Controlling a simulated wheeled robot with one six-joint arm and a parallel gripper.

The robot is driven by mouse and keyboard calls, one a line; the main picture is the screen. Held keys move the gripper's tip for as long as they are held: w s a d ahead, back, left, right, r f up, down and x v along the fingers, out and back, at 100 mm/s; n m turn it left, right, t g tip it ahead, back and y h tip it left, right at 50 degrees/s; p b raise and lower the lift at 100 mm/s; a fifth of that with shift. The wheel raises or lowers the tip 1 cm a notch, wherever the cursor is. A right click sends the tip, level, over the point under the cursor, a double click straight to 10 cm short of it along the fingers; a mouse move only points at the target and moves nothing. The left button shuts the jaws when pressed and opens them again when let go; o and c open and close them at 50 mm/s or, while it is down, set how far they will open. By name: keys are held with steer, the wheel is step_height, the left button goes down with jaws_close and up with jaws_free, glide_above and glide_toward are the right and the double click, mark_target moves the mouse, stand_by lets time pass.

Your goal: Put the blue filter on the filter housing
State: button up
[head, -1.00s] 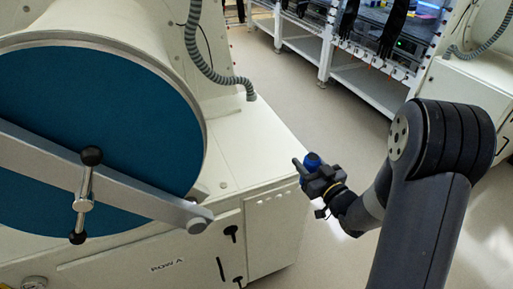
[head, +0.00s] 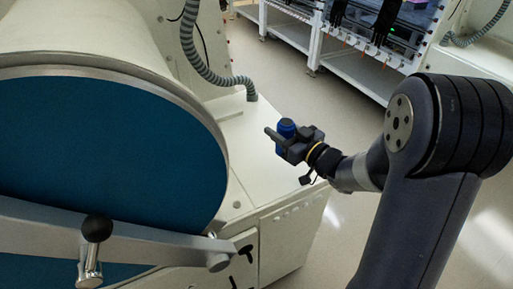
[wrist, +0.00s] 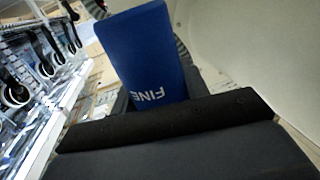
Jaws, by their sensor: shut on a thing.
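The blue filter (head: 286,128) is in my gripper (head: 280,140), which is shut on it. In the head view the gripper is in front of the white cabinet's flat top, near its right edge. In the wrist view the blue filter (wrist: 155,55) stands up beyond the dark gripper body and shows the white letters "FINE". The fingertips are mostly hidden there. I cannot make out the filter housing for certain in either view.
A large round blue door (head: 100,165) with a metal bar fills the left. A grey corrugated hose (head: 205,70) comes down to the cabinet top (head: 262,185). White-framed gloveboxes (head: 350,60) stand at the back. Clear floor (head: 325,120) lies between.

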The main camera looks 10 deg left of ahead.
steer(key=shift+w+a+f, duration=0.1)
steer(key=shift+f, duration=0.25)
step_height(320, 180, down, 9)
steer(key=shift+f, duration=0.1)
stand_by(0.4)
steer(key=shift+f+b, duration=0.25)
steer(key=shift+b, duration=0.2)
steer(key=o, duration=1.1)
